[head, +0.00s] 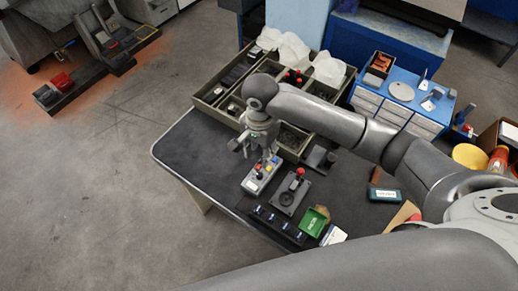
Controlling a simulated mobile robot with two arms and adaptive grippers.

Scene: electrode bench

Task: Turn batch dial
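A small grey control box (253,184) with a yellow button and other small coloured controls sits on the dark bench top (195,150), near its front left. My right gripper (267,156) points down over the far end of this box, at its controls. The gripper is small in view, and I cannot tell whether its fingers are open, shut or touching a control. The batch dial cannot be made out clearly; the gripper may cover it. My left gripper is not in view.
Beside the box stands a dark unit with a red-topped knob (299,172). A green tray (313,222) and a row of small black blocks (279,224) are nearer. Bins with white bags (292,52) stand behind. The bench's left end is clear.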

